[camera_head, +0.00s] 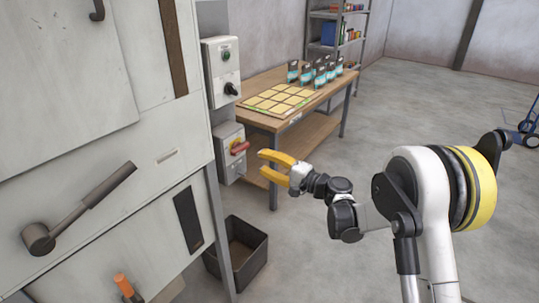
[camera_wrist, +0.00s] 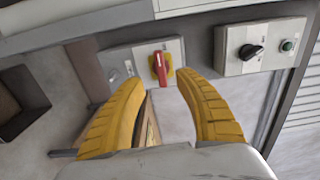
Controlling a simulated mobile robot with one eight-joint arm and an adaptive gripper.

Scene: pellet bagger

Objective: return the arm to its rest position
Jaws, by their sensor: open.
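My gripper (camera_head: 262,167) has yellow fingers and is open and empty. In the head view it is stretched out in front of the machine's right side, close to a grey switch box with a red rotary handle (camera_head: 240,147). In the wrist view my open gripper (camera_wrist: 165,95) points toward the red handle (camera_wrist: 160,68), which shows between and beyond the fingertips on a yellow plate. The fingers appear apart from the handle. My white arm with a yellow and black joint reaches in from the right of the head view.
A control box (camera_head: 222,72) with a green button and black knob is above the switch box. The large machine (camera_head: 70,130) has a protruding lever (camera_head: 85,208). A dark bin (camera_head: 238,252) stands on the floor. A wooden table (camera_head: 290,78) is behind. Open floor lies right.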

